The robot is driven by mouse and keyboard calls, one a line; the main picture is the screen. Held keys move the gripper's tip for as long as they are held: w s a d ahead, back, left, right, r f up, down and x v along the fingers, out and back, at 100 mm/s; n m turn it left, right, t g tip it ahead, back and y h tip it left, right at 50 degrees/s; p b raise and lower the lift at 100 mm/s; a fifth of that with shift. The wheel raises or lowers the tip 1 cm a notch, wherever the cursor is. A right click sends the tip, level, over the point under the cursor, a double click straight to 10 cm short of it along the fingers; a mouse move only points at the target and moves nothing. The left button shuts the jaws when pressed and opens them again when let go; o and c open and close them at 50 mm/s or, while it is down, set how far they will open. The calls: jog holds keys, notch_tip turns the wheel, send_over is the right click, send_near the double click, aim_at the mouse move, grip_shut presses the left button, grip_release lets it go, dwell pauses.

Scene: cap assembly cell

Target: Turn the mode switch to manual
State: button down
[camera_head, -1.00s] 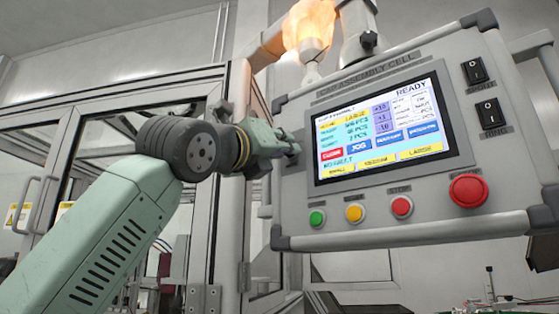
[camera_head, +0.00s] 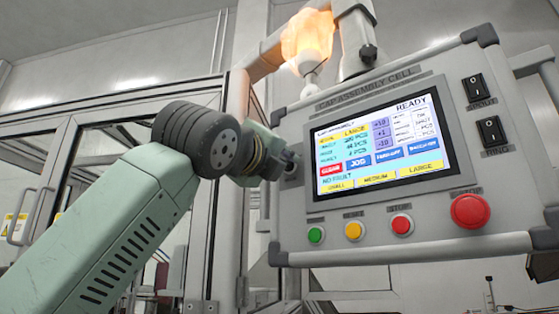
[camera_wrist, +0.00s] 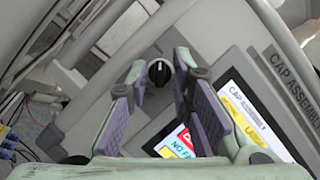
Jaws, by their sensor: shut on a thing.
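The mode switch (camera_wrist: 160,72) is a round black knob with a pale mark, on the left part of the grey control panel (camera_head: 340,251). In the wrist view it lies between the two fingertips of my gripper (camera_wrist: 159,76), which is shut on it. The fingers have purple inner pads. The position the switch points to cannot be read.
The lit touchscreen (camera_head: 383,147) reads READY. Below it are a green button (camera_head: 316,235), a yellow button (camera_head: 354,231), a red button (camera_head: 401,225) and a large red button (camera_head: 470,211). Two black rocker switches (camera_head: 489,131) are at the right. A glowing lamp (camera_head: 309,40) stands above.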

jog(key=c, duration=1.5)
grip_release()
jog(key=shift+o, duration=0.2)
jog(key=v, duration=1.2)
jog(key=shift+f, duration=0.1)
